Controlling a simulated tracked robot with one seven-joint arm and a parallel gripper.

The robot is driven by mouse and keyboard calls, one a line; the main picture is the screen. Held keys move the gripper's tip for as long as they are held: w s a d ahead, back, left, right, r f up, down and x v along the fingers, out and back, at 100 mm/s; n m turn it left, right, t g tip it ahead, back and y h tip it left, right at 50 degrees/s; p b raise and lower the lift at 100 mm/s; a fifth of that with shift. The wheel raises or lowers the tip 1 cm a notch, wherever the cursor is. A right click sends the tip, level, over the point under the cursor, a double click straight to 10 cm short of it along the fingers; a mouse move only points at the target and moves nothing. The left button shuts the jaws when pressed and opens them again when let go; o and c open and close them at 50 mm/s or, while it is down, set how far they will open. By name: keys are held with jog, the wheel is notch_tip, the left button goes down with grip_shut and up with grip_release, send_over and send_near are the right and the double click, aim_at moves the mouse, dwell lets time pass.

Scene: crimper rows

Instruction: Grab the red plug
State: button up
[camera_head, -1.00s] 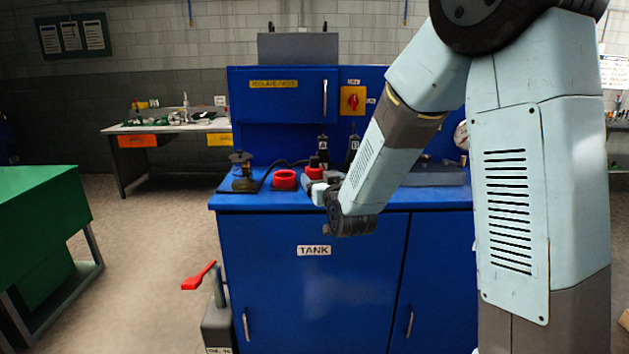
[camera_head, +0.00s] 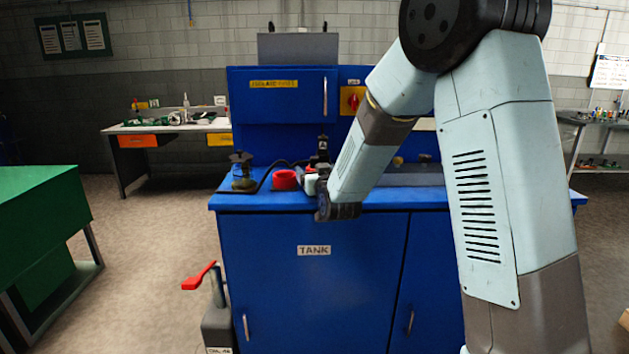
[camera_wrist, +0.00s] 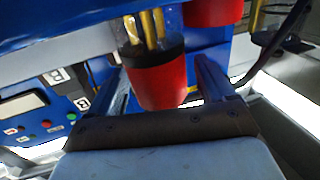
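In the wrist view, a red plug (camera_wrist: 160,85) with a black collar and brass pins lies between the two fingers of my gripper (camera_wrist: 163,82). The fingers are apart, with a gap on the right side of the plug; contact on the left is unclear. In the head view, my gripper (camera_head: 318,186) is low over the front of the blue bench top, and my wrist hides most of what is there. A bit of red (camera_head: 311,170) shows beside it.
A second red piece (camera_head: 285,180) stands on the blue bench (camera_head: 300,270) left of my gripper; a red piece also shows at the top of the wrist view (camera_wrist: 212,10). A dark valve-like fitting (camera_head: 242,170) and a black cable are further left.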

jog(key=c, duration=1.2)
